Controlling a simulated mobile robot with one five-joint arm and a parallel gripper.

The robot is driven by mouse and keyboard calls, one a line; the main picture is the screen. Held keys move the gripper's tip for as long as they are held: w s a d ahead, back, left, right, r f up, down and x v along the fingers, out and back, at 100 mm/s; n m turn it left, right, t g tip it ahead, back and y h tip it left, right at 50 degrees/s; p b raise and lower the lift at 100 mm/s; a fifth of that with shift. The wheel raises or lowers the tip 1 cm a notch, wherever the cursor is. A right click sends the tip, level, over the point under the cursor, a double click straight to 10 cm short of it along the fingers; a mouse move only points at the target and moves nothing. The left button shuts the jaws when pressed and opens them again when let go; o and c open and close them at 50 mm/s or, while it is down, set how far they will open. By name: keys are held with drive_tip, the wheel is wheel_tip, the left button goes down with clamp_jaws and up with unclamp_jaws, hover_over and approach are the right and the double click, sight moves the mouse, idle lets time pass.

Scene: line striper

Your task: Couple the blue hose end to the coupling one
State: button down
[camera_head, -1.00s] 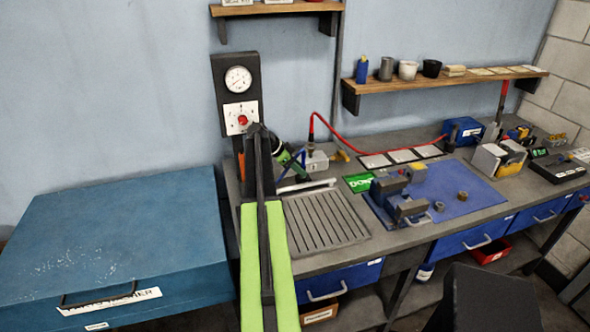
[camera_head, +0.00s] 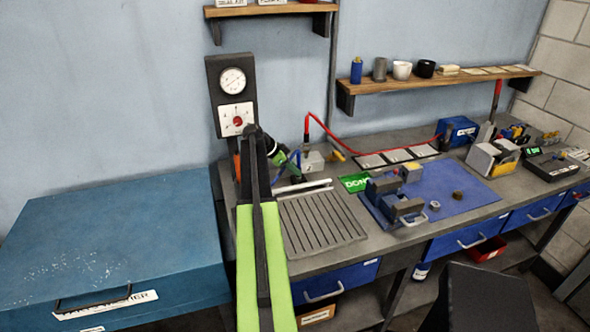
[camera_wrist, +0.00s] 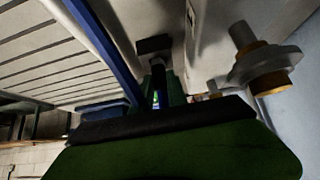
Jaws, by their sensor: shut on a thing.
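My gripper (camera_head: 296,172) is at the left end of the bench, beside the gauge panel, pointing down to the right. The blue hose (camera_head: 294,158) shows as a short blue line beside it. In the wrist view my gripper (camera_wrist: 157,80) is shut, with a small blue part (camera_wrist: 156,99) between the jaws, likely the hose end. The blue hose (camera_wrist: 108,45) runs down from the top left towards the jaws. A grey flanged fitting with a brass collar (camera_wrist: 265,66), perhaps a coupling, stands to the right, apart from the jaws. Its number cannot be read.
A grey block (camera_head: 312,161) with a yellow handle (camera_head: 335,155) stands close right of my gripper. A slotted tray (camera_head: 318,220) lies in front. A red hose (camera_head: 370,149) runs along the back. A vise (camera_head: 393,200) sits on a blue mat. A blue chest (camera_head: 110,230) stands left.

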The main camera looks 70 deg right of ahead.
drive_tip(key=shift+r+p, duration=0.65)
drive_tip(key=shift+r+p, duration=1.95)
drive_tip(key=shift+p, duration=0.05)
